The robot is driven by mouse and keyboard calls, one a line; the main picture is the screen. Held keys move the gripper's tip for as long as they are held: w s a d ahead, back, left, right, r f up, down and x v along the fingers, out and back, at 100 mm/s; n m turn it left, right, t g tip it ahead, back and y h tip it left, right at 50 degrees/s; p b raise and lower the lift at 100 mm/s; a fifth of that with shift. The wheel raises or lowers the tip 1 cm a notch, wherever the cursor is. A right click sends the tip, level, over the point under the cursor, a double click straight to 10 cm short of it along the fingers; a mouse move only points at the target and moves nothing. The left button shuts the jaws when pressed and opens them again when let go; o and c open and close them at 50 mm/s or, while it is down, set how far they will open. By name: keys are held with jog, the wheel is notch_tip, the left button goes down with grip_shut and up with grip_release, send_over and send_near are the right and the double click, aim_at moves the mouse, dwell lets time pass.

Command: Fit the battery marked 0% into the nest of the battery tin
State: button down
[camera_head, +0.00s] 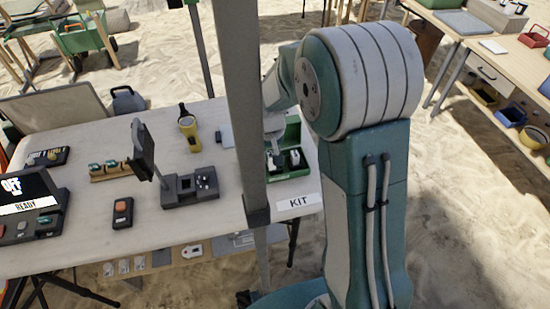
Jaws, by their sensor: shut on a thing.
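The green battery tin (303,172) stands open at the right end of the table, behind the KIT label. Dark and pale shapes show inside it, too small to tell apart. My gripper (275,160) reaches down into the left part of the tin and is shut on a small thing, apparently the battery. Its fingers hide most of what they hold, and no 0% mark is readable. I cannot tell whether the battery is seated in the nest or held just above it.
A grey post (246,110) stands in front of the table, left of the tin.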

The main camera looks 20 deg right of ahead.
jog(key=w+d+f, duration=0.1)
jog(key=w+f, duration=0.1)
jog(key=w+d+f, duration=0.1)
jog(key=w+f, duration=0.1)
jog(key=w+d+f, duration=0.1)
jog(key=w+f, duration=0.1)
jog(key=shift+f, duration=0.35)
notch_tip(320, 180, down, 2)
jog(key=shift+a+f, duration=0.15)
jog(key=shift+f, duration=0.1)
jog(key=shift+a+f, duration=0.2)
jog(key=shift+d, duration=0.15)
jog(key=shift+c, duration=2.4)
grip_release()
jog(key=shift+d+f, duration=0.1)
